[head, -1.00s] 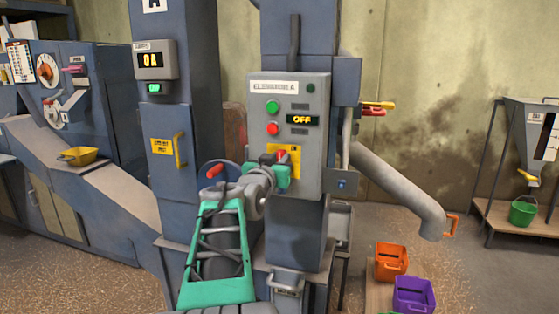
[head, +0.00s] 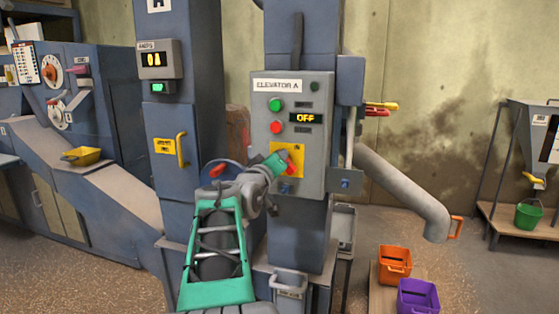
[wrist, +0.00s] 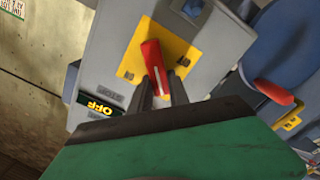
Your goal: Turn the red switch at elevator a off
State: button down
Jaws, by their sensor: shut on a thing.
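The red switch (wrist: 153,66) is a red handle with a white line, mounted on a yellow plate (wrist: 140,42) on the grey elevator A panel (head: 314,160). In the wrist view my gripper (wrist: 158,82) has its two dark fingers around the lower part of the red handle, shut on it. In the head view my gripper (head: 284,165) is at the yellow plate, and the red handle shows tilted beside it. The panel's display (head: 305,118) reads OFF in yellow. The gripper hides part of the switch in the head view.
A green button (head: 275,105) and a red button (head: 275,127) sit above the switch. A red-handled wheel (head: 218,170) stands left of my wrist. A grey chute (head: 405,190) slopes down at the right. Orange (head: 394,261) and purple (head: 418,296) bins stand below it.

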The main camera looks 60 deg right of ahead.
jog(key=shift+w+f+n+p, duration=0.1)
jog(key=shift+f+n+p, duration=0.2)
jog(key=shift+n, duration=1.25)
jog(key=shift+w+f+n+p, duration=0.15)
jog(key=shift+n+p, duration=0.2)
jog(key=shift+n, duration=1.15)
jog(key=shift+w+f+n+p, duration=0.1)
jog(key=shift+f+n+p, duration=0.2)
jog(key=shift+n, duration=1.25)
jog(key=c, duration=1.2)
grip_release()
jog(key=shift+c, duration=0.2)
jog(key=s+a, duration=0.1)
jog(key=a, duration=0.6)
jog(key=shift+s+a+b, duration=0.2)
jog(key=shift+a+b, duration=0.1)
jog(key=shift+a, duration=0.1)
